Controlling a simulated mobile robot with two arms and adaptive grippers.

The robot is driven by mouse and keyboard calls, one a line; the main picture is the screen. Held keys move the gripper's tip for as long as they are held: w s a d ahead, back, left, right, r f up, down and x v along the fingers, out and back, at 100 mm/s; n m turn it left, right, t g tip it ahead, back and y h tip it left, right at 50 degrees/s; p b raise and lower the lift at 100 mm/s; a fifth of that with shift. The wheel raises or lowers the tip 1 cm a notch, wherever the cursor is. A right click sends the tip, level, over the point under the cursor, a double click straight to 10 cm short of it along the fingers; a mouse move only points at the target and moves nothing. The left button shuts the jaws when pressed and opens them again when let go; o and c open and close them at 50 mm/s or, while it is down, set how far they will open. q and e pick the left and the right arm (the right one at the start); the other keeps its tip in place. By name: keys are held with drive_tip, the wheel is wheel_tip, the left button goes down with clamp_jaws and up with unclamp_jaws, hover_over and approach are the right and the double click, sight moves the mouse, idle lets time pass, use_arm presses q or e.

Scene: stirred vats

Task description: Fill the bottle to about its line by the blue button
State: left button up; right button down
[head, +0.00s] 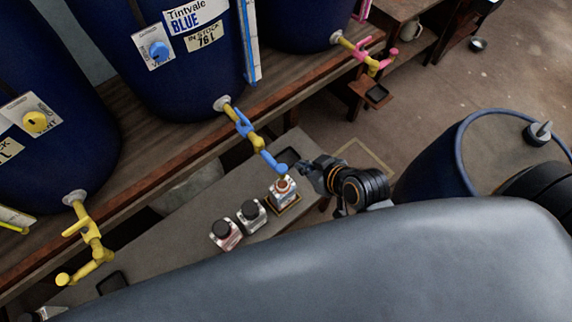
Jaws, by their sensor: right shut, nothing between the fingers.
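An open bottle (284,190) with a brownish top stands upright on a small tan-edged pad, just below the blue spout end (276,166) of a tap. I cannot make out its fill line or level. The blue button (159,50) sits on a white plate on the dark blue vat (205,75) labelled Tintvale BLUE. The tap's blue handle (243,122) is near that vat's outlet. My right gripper (305,168) is shut and empty, just right of the spout and slightly above the bottle, well away from the button. My left gripper is out of view.
Two dark-capped bottles (252,215) (226,234) stand left of the open bottle on the grey bench (190,235). A yellow tap (90,240) and a pink tap (370,60) flank the blue one. A dark blue drum (430,165) stands at right.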

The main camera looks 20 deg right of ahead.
drive_tip(key=w, duration=0.1)
hover_over(280, 165)
drive_tip(key=s, duration=0.2)
drive_tip(key=f, duration=0.5)
drive_tip(key=d+f+p, duration=0.1)
drive_tip(key=f, duration=0.1)
drive_tip(key=shift+s+f, duration=0.15)
drive_tip(key=shift+s, duration=0.05)
wheel_tip(280, 165, down, 2)
drive_tip(key=shift+f, duration=0.25)
drive_tip(key=shift+s+f, duration=0.1)
drive_tip(key=shift+f, duration=0.55)
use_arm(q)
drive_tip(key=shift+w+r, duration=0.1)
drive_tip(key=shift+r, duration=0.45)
use_arm(e)
drive_tip(key=shift+f, duration=0.15)
